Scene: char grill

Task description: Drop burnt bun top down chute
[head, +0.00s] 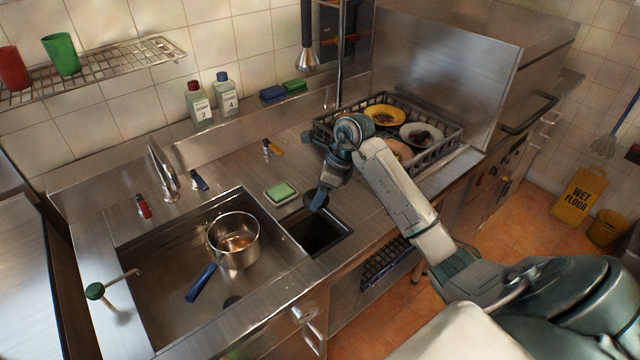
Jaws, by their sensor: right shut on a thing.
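The chute (320,240) is a dark rectangular opening in the steel counter, right of the sink. My right gripper (318,198) is over the back edge of this opening, pointing down. It is shut on a small dark thing, the burnt bun top (309,198), which is mostly hidden by the fingers. I cannot tell how far above the rim it is held. My left gripper is not in view.
A pot (233,240) with a blue handle stands in the sink (160,290). A green sponge (281,192) lies on a small dish beside the chute. A black rack (446,143) holds dirty plates behind my right arm. Bottles (199,105) stand along the wall.

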